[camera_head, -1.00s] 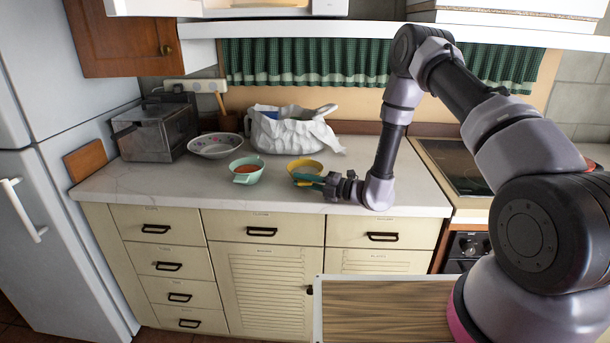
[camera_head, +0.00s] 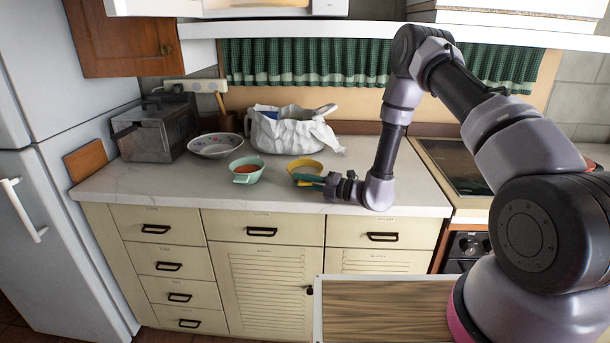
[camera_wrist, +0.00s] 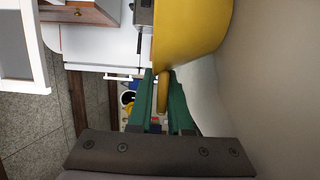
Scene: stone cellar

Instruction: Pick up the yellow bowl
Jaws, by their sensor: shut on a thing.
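The yellow bowl (camera_head: 305,166) is on the pale counter in the head view, right of a green bowl. My gripper (camera_head: 309,180) has green fingers and reaches in from the right at the bowl's near side. In the wrist view the yellow bowl (camera_wrist: 190,32) fills the upper middle. Its edge sits between the tips of my gripper's green fingers (camera_wrist: 164,78), which are shut on it. The bowl appears still at counter height. The exact contact on the far finger is partly hidden.
A green bowl (camera_head: 246,172) with reddish contents stands close on the left. A patterned bowl (camera_head: 215,145), a toaster oven (camera_head: 150,133) and a white bag (camera_head: 290,133) stand behind. The counter (camera_head: 150,185) is clear at the front left. A stove (camera_head: 455,165) lies to the right.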

